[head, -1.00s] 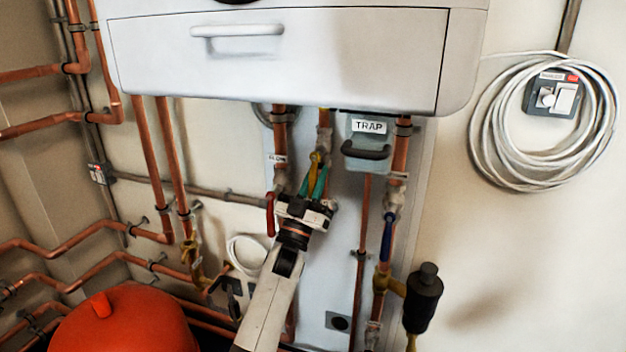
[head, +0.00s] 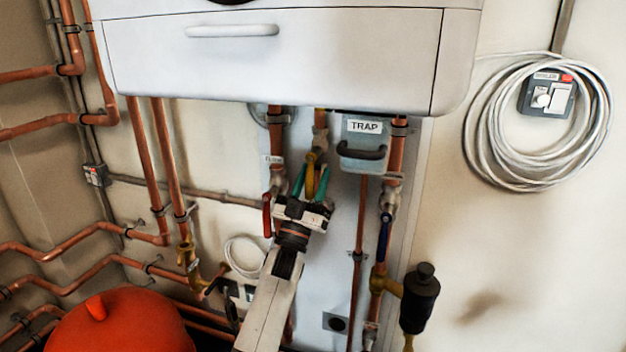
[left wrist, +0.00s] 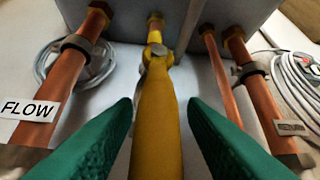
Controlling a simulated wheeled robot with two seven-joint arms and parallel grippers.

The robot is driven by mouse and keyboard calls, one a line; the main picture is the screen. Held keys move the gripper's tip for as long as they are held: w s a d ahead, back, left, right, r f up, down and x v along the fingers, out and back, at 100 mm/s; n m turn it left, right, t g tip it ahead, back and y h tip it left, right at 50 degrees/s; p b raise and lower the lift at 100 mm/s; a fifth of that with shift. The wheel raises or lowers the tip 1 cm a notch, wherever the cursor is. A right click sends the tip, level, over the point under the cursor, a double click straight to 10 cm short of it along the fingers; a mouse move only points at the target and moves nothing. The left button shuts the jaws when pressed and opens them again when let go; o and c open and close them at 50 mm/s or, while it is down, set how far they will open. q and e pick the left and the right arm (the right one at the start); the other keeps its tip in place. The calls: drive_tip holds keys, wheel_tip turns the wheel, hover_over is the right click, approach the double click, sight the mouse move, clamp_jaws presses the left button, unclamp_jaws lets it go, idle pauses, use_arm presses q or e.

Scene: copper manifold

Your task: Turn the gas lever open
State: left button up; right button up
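The yellow gas lever (head: 310,180) hangs down along the middle pipe under the boiler. In the left wrist view the yellow lever (left wrist: 157,120) runs straight down between the two green fingers, with a gap on both sides. My left gripper (head: 309,182) is open around the lever, below its pivot; in the left wrist view it also shows open (left wrist: 160,115). I see no contact between fingers and lever. My right gripper is not in view.
A red lever (head: 267,215) on the flow pipe is close left of my gripper. The grey TRAP box (head: 363,150) is close on the right, with a blue lever (head: 384,238) beyond. The white boiler (head: 350,60) overhangs above. A red vessel (head: 120,325) stands lower left.

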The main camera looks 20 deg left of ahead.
use_arm(q)
drive_tip(key=v, duration=1.2)
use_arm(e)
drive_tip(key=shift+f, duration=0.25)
